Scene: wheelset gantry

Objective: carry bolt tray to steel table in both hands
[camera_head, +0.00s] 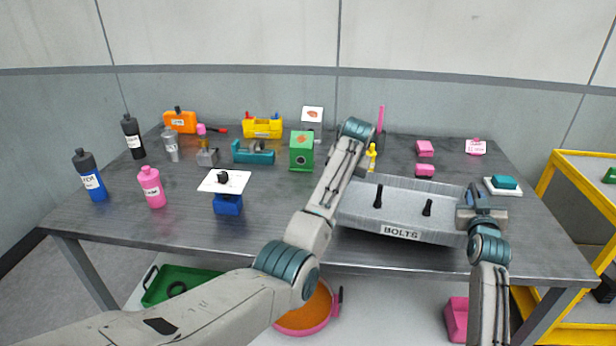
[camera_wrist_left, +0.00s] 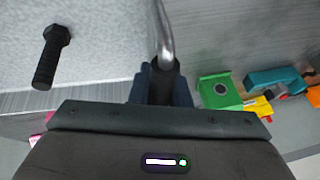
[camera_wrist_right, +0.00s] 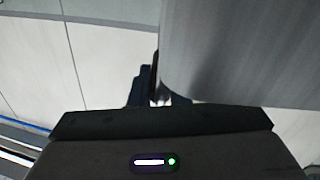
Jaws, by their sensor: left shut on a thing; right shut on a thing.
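The grey bolt tray (camera_head: 360,217) is labelled BOLTS and has two dark bolts (camera_head: 427,208) standing in it. It is over the front right part of the steel table (camera_head: 275,215); I cannot tell whether it touches the top. My right gripper (camera_head: 472,212) is shut on the tray's right end; in the right wrist view its fingers (camera_wrist_right: 157,92) meet at the tray edge. My left gripper is hidden behind its arm in the head view. In the left wrist view its fingers (camera_wrist_left: 162,85) are shut around the tray's metal handle (camera_wrist_left: 164,38).
Bottles (camera_head: 151,187), a blue block with a white card (camera_head: 228,204), a green box (camera_head: 302,152) and a yellow caddy (camera_head: 262,127) stand on the table's left and back. Pink blocks (camera_head: 425,148) and a teal block on a white dish (camera_head: 503,185) are at right. A yellow cart (camera_head: 570,190) stands at far right.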

